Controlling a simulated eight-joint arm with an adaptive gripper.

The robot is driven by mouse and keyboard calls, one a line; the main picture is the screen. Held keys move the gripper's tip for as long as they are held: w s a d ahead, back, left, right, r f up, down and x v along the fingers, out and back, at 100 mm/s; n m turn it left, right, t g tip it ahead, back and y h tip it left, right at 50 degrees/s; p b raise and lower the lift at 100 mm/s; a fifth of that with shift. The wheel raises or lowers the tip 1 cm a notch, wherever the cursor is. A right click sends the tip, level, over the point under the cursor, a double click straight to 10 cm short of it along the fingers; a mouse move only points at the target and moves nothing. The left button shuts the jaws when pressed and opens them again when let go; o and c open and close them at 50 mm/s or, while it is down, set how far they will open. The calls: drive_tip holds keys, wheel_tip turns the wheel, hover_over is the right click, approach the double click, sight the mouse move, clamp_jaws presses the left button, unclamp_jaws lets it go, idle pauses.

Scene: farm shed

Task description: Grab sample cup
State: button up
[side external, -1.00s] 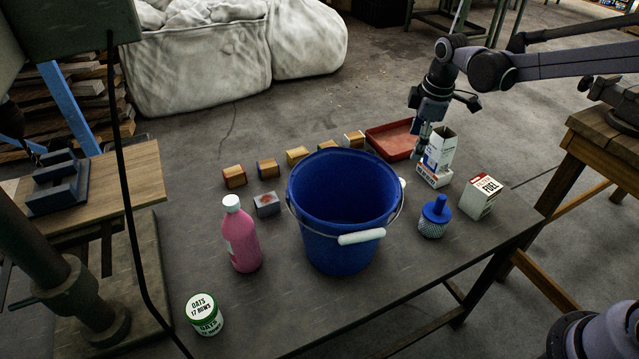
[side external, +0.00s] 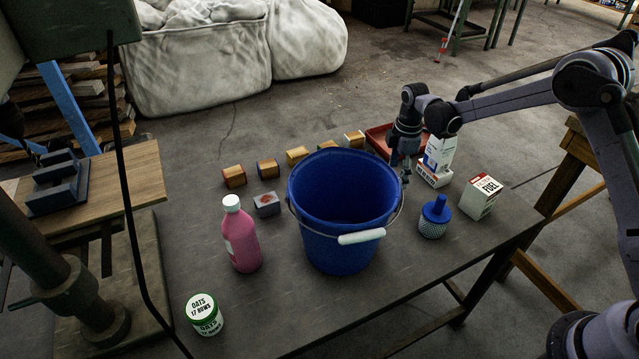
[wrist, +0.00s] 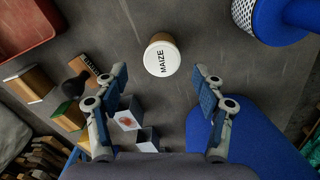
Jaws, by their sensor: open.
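A small round cup (wrist: 161,58) with a white lid reading MAIZE and a brown side stands on the table in the wrist view. My gripper (wrist: 161,80) is open, its two fingers spread to the left and right, with the cup ahead of the gap and nothing held. I cannot make out this cup in the side view. There my gripper (side external: 405,176) is low, just behind the right rim of the blue bucket. Another cup (side external: 204,314), with a green and white label reading OATS, stands at the table's front left.
The blue bucket (side external: 336,245) stands close to my gripper. A red tray (side external: 378,136), white cartons (side external: 438,152), a FUEL box (side external: 482,197) and a blue-topped jar (side external: 434,217) are nearby. Several blocks (side external: 297,156) line the back; a pink bottle (side external: 241,238) stands left.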

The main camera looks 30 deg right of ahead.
drive_tip(key=shift+f, duration=2.7)
drive_tip(key=c, duration=1.3)
